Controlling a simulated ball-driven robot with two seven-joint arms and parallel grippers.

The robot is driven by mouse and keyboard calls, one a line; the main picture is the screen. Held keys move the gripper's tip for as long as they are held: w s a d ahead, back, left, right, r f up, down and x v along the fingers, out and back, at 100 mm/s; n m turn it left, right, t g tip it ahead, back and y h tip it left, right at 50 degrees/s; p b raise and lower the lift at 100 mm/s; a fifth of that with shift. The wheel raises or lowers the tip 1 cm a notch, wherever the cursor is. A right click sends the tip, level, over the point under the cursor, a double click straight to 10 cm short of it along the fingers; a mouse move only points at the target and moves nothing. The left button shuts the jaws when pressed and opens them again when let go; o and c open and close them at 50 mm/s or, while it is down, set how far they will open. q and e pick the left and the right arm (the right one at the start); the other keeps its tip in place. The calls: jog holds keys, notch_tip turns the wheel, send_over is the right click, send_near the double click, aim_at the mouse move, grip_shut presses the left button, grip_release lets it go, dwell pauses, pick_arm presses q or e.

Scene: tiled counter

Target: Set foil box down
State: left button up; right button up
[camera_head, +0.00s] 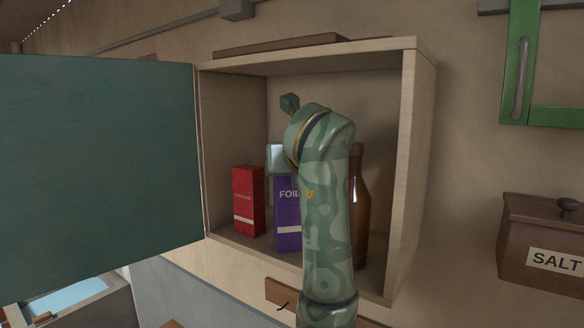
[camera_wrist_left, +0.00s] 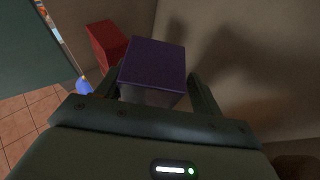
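The purple foil box (camera_head: 287,216) stands upright inside the open cabinet, its right side hidden behind my left arm in the head view. Its base appears to be at the cabinet floor; I cannot tell if it bears fully on it. In the left wrist view the purple box (camera_wrist_left: 155,64) lies between the two fingers of my left gripper (camera_wrist_left: 156,82), which sit close against its sides. In the head view that gripper is mostly hidden behind my wrist. My right gripper is not in view.
A red box (camera_head: 248,201) stands left of the foil box, also in the left wrist view (camera_wrist_left: 107,46). A brown bottle (camera_head: 358,205) stands to the right, partly behind my arm. The teal cabinet door (camera_head: 95,170) is swung open left. A salt box (camera_head: 545,245) hangs outside, right.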

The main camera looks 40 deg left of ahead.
pick_arm(q)
jog(key=b+v, duration=0.3)
jog(key=v, duration=0.9)
jog(key=shift+s+r, duration=0.3)
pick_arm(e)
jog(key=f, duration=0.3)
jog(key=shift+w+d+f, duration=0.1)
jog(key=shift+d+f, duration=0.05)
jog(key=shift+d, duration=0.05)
pick_arm(q)
jog(key=shift+w+f, duration=0.1)
